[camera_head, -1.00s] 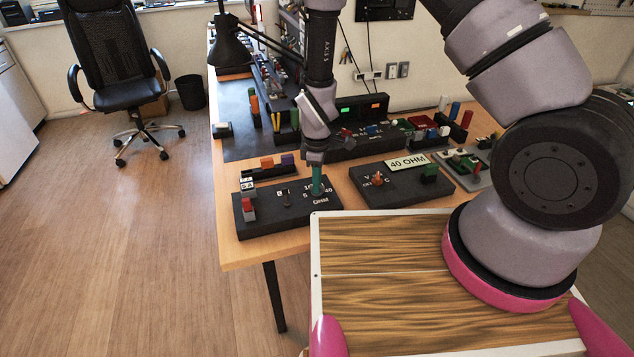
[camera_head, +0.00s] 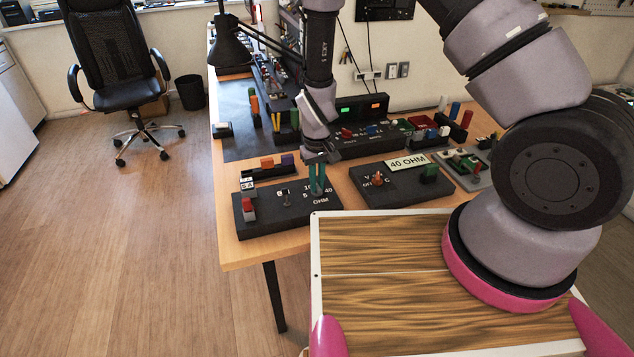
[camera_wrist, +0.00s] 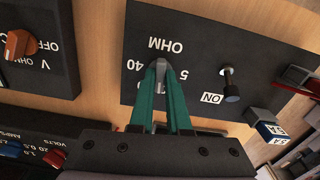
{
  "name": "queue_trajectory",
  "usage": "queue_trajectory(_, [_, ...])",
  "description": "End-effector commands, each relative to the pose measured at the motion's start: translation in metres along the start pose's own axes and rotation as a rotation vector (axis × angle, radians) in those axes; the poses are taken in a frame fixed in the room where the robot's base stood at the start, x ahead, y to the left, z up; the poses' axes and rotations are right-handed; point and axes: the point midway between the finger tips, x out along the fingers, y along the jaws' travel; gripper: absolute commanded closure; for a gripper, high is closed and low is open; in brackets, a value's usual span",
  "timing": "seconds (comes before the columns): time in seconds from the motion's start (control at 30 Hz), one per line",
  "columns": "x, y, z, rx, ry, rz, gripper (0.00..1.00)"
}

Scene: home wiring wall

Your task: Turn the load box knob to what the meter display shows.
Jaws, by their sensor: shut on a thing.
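The load box (camera_head: 265,222) is a black box at the table's front left, with 5, 10 and 40 marks and OHM printed in white. My gripper (camera_head: 317,190) reaches down to it from above. In the wrist view its teal fingers (camera_wrist: 160,72) close on the grey knob (camera_wrist: 160,65), between the 40 and 5 marks. Fingers hide most of the knob, so its exact pointing is unclear. The meter (camera_head: 390,190) is the black box to the right; its display plate (camera_head: 407,162) reads 40 OHM.
A toggle switch (camera_wrist: 229,84) stands on the load box near the ON label. An orange meter dial (camera_wrist: 20,44) is on the neighbouring box. A red block (camera_head: 248,210) is at the load box's left end.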

Motion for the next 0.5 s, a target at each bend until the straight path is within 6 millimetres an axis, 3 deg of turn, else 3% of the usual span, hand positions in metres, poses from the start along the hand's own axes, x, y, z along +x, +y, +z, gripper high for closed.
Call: queue_trajectory(0.5, [-0.0008,0.0001,-0.001,0.49,0.003,0.0,1.0])
